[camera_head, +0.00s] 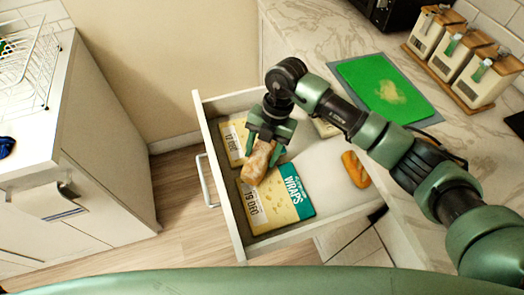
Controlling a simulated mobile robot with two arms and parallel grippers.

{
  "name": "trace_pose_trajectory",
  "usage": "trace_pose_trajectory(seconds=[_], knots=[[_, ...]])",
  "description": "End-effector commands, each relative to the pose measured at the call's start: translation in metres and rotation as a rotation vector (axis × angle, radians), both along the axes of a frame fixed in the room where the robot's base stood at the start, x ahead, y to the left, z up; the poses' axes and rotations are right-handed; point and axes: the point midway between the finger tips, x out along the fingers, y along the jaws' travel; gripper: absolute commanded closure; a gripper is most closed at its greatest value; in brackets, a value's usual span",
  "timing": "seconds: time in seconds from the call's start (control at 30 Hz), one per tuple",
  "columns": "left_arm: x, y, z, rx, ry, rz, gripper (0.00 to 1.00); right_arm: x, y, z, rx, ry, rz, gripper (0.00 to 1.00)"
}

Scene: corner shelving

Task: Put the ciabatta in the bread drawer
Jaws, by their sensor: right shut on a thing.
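The ciabatta (257,161), a pale brown floury loaf, is between the fingers of my right gripper (266,146), which is shut on it. The gripper points down over the open bread drawer (237,239), and the loaf overlaps the wraps packets in the picture. I cannot tell whether the loaf touches them. The drawer is pulled out from under the marble counter and holds a yellow and teal wraps packet (293,193), another yellow packet (232,142) and an orange-brown bread roll (355,169). My left gripper is not in view.
A green board (385,88) lies on the counter (310,35) behind my right arm. Several canisters (462,50) stand on a wooden tray at the back right. A white cabinet with a dish rack (25,60) is at the left. The drawer floor around the roll is partly free.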

Motion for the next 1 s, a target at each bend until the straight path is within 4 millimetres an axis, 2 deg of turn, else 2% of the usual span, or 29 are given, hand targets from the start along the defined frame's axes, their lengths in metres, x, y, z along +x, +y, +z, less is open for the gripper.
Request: trace_pose_trajectory(seconds=[0.43, 0.47, 0.5, 0.53, 0.83, 1.0], knots=[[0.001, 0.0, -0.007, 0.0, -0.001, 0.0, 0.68, 0.0, -0.001, -0.011, -0.001, 0.001, -0.001, 0.88], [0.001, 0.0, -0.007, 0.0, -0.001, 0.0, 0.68, 0.0, -0.001, -0.011, -0.001, 0.001, -0.001, 0.4], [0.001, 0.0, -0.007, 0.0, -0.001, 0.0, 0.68, 0.0, -0.001, -0.011, -0.001, 0.001, -0.001, 0.28], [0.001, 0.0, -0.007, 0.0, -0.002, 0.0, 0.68, 0.0, -0.001, -0.011, -0.001, 0.001, -0.001, 0.25], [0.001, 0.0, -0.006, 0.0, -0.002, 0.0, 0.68, 0.0, 0.0, -0.01, -0.001, 0.001, -0.001, 0.25], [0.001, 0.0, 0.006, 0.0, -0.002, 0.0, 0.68, 0.0, 0.0, 0.008, 0.002, -0.001, 0.0, 0.25]])
